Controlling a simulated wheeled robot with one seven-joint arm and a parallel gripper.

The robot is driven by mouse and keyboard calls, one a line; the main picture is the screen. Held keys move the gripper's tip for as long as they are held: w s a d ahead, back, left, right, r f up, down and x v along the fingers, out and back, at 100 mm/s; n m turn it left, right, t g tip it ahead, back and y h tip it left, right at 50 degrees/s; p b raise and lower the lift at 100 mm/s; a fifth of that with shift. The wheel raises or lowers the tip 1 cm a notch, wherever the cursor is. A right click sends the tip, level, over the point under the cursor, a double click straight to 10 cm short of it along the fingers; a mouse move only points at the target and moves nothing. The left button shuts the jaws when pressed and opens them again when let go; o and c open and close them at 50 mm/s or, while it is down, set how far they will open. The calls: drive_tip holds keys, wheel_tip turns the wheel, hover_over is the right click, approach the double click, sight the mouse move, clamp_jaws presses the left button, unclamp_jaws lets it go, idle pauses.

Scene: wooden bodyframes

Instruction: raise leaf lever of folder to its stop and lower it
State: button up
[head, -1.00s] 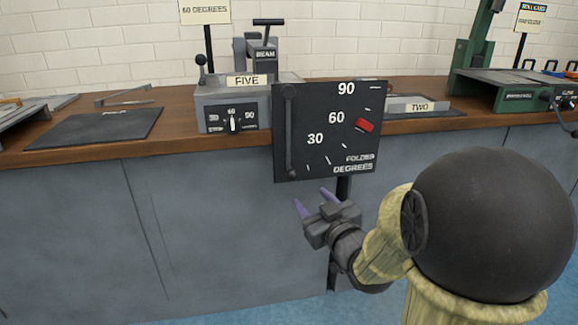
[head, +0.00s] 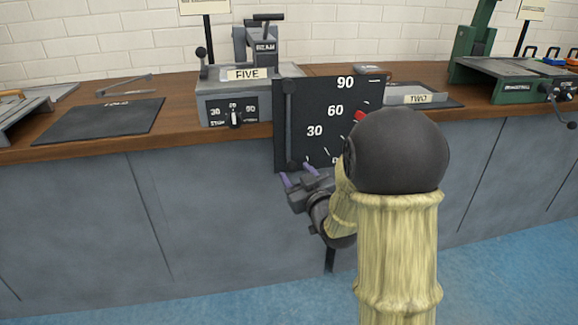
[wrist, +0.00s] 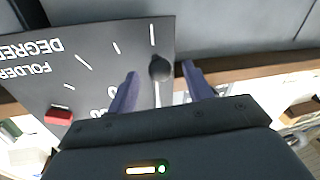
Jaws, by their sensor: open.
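The folder's black degree panel (head: 320,105) stands upright at the bench's front edge, marked 30, 60 and 90, with a red marker (head: 360,116) partly hidden by my arm. The dark leaf lever (head: 289,130) hangs vertically along the panel's left side. In the wrist view the panel (wrist: 100,60) appears upside down, with the red marker (wrist: 58,115) at lower left. The lever's round dark knob (wrist: 160,68) shows between my fingers, with a gap on each side. My gripper (head: 298,174) is open and empty at the panel's lower left edge.
The wooden bench (head: 185,95) carries the block labelled FIVE (head: 240,85), a dark mat (head: 95,122) at left and the block labelled TWO (head: 418,98) at right. A green machine (head: 500,82) stands farther right. The floor in front is clear.

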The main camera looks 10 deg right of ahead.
sight(290, 164)
drive_tip(key=w, duration=0.3)
drive_tip(key=w+a+b, duration=0.1)
drive_tip(key=w, duration=0.1)
drive_tip(key=shift+w, duration=0.2)
clamp_jaws()
